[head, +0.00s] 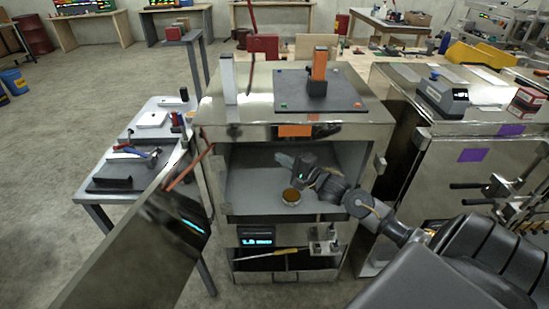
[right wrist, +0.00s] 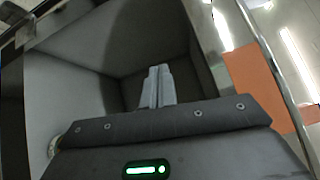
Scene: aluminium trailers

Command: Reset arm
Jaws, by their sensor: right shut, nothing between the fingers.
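My right arm comes in from the right in the head view and reaches into the open upper compartment of a metal cabinet (head: 350,110). My right gripper (head: 283,159) is inside it, near the back. In the right wrist view the two pale fingers of the gripper (right wrist: 157,85) lie together, shut and empty, pointing into the grey compartment (right wrist: 75,85). A small round container with a brown top (head: 291,195) stands on the compartment floor, below the gripper and apart from it. My left gripper is not in view.
The open cabinet door (head: 125,245) juts toward me at left. The compartment's side walls and top edge, with an orange label (head: 295,130), surround my right arm. A tool table (head: 130,150) stands left. A second metal cabinet (head: 475,150) stands right.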

